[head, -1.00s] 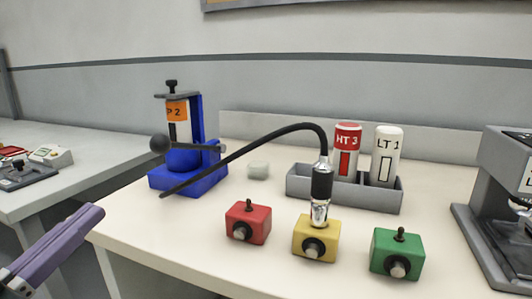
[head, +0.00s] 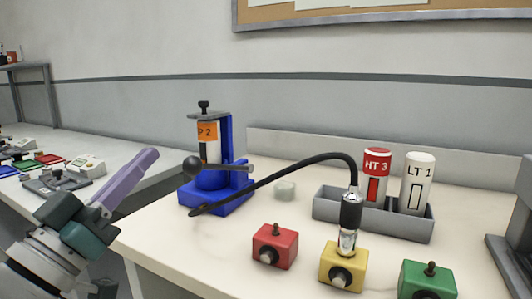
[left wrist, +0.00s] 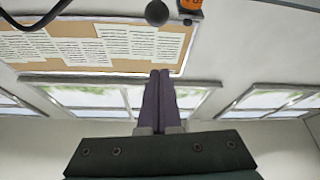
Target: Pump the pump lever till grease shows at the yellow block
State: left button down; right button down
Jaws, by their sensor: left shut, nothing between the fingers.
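The blue grease pump (head: 221,190) stands at the table's left part, with an orange-labelled cartridge (head: 208,132) upright in it. Its lever (head: 236,168) ends in a dark ball knob (head: 192,167) pointing left; the knob also shows at the top of the left wrist view (left wrist: 157,12). A black hose (head: 290,168) arches to a coupler (head: 350,212) on top of the yellow block (head: 343,267). No grease is visible at the yellow block. My left gripper (head: 148,156) has its purple fingers together, empty, left of the knob and apart from it. My right gripper is out of view.
A red block (head: 274,246) and a green block (head: 427,281) flank the yellow one. A grey tray (head: 330,208) holds cartridges HT 3 (head: 376,165) and LT 1 (head: 417,182). Another bench (head: 150,188) stands at left.

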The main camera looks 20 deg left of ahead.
pick_arm(q)
jog(key=x, duration=0.8)
jog(key=shift+s+d+f+b, duration=0.15)
jog(key=shift+f+b, duration=0.25)
jog(key=shift+f, duration=0.65)
jog(key=shift+s+d+f+b, duration=0.15)
jog(key=shift+f+b, duration=0.25)
jog(key=shift+f, duration=0.7)
jog(key=shift+w, duration=0.1)
jog(key=shift+d, duration=0.1)
